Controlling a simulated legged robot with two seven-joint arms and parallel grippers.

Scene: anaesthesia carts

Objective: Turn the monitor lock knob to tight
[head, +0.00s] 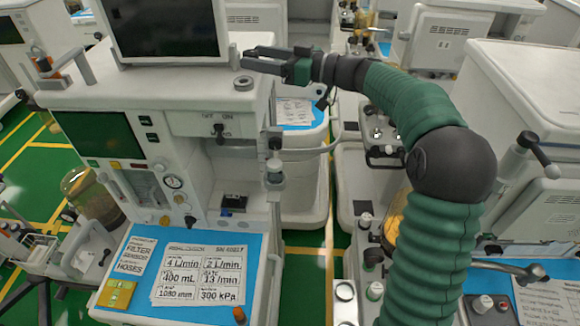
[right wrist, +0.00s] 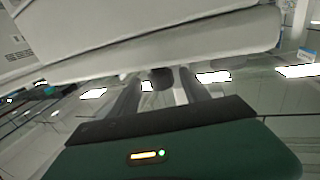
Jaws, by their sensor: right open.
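The monitor (head: 162,28) is a dark screen in a pale frame on top of the near left anaesthesia cart. A small round grey-and-dark piece (head: 243,81), possibly the lock knob, sits on the cart top right of the monitor. My right gripper (head: 250,58) is open just above and behind this piece, its fingers pointing left toward the monitor. I see no clear contact. In the right wrist view a dark rounded thing (right wrist: 162,78) shows between the finger ends; I cannot tell whether it is the knob. Knob markings are not readable. My left gripper is not in view.
The cart top (head: 180,88) is pale and mostly bare. A blue mat (head: 135,262) with printed cards and a yellow block lies on its lower shelf. Other carts stand behind and at right (head: 525,100). Green floor with yellow lines shows between them.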

